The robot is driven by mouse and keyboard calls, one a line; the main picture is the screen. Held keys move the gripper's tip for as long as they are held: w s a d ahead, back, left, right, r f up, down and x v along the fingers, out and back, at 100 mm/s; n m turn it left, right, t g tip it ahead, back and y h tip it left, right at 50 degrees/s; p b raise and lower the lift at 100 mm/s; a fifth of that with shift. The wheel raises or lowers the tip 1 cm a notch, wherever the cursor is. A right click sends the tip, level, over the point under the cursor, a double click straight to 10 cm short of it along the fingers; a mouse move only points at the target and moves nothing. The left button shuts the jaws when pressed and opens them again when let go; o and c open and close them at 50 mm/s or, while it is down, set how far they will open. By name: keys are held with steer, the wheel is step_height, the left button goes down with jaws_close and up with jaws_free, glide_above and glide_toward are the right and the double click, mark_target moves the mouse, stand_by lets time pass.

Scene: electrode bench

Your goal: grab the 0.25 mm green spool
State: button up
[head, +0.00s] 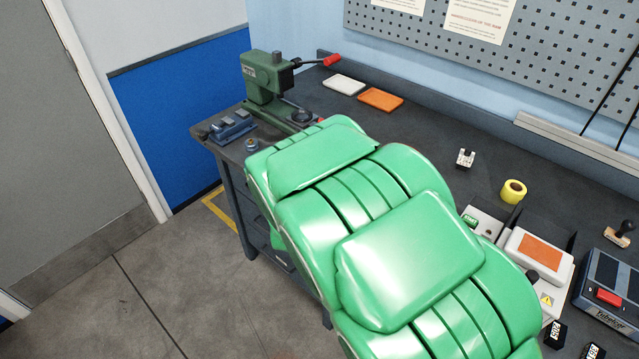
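I cannot make out a green spool in the head view. A large green padded arm, which looks like mine, covers the middle of the bench and may hide things behind it. My gripper does not show; the arm's far end is near the left part of the bench. A small round blue-grey thing with an orange middle (251,145) stands at the bench's left front edge; I cannot tell what it is. A yellow roll (513,191) lies on the right part of the bench.
A green press (268,78) with a red-tipped lever stands at the back left. A white tray (343,84) and an orange tray (380,99) lie at the back. A white device with an orange pad (538,255) and a dark-blue box (612,290) crowd the right.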

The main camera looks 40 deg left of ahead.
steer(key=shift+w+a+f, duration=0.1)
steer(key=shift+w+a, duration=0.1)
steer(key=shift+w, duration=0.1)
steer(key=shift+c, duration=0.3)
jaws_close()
